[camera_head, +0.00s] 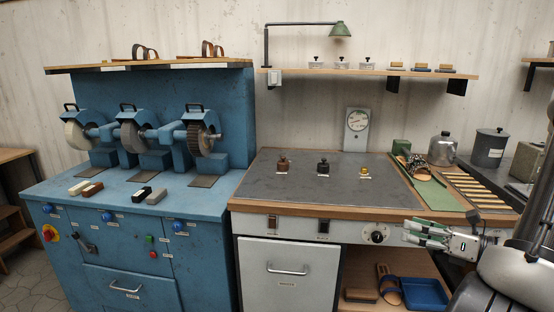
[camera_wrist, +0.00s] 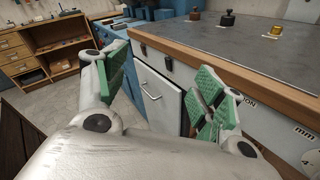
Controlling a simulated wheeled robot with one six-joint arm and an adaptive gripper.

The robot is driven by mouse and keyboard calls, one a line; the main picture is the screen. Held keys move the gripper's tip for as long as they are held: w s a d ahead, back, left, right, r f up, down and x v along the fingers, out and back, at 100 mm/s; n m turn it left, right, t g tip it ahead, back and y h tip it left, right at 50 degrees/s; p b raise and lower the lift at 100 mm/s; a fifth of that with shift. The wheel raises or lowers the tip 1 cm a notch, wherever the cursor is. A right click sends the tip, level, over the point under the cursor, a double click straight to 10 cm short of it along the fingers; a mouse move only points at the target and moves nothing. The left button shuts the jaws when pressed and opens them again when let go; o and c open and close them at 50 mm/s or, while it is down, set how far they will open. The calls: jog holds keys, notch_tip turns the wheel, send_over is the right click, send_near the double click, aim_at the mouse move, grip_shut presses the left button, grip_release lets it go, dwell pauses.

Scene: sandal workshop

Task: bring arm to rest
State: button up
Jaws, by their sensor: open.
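My gripper (camera_head: 425,234) is at the right of the head view, in front of the workbench's front edge and beside its control knob. Its green-padded fingers point left. In the wrist view my gripper (camera_wrist: 160,85) shows its two green fingers spread wide, with nothing between them. A light cabinet door (camera_wrist: 160,95) of the bench shows behind the gap. My arm runs up along the right edge of the head view.
The workbench (camera_head: 310,178) bears several small weights, a green mat (camera_head: 436,194) with a sandal and a slatted rack (camera_head: 478,190). A blue grinding machine (camera_head: 130,205) stands left. A blue tray (camera_head: 424,293) lies on the low shelf. A wooden drawer unit (camera_wrist: 50,50) stands farther off.

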jog(key=s+a+r+n+g+h, duration=0.1)
jog(key=s+a+r+n+g, duration=0.2)
jog(key=s+a+n+g, duration=0.45)
jog(key=s+a+r+n+g+h, duration=0.1)
jog(key=s+a+r+n+g, duration=0.3)
jog(key=n, duration=0.7)
jog(key=s+d+r+n+t+h, duration=0.1)
jog(key=d+r+n+t+h, duration=0.2)
jog(key=d+r+n+h, duration=0.4)
jog(key=r+n+h, duration=0.1)
jog(key=n+h, duration=0.1)
jog(key=n, duration=0.4)
jog(key=shift+s+r, duration=0.3)
jog(key=shift+r, duration=0.1)
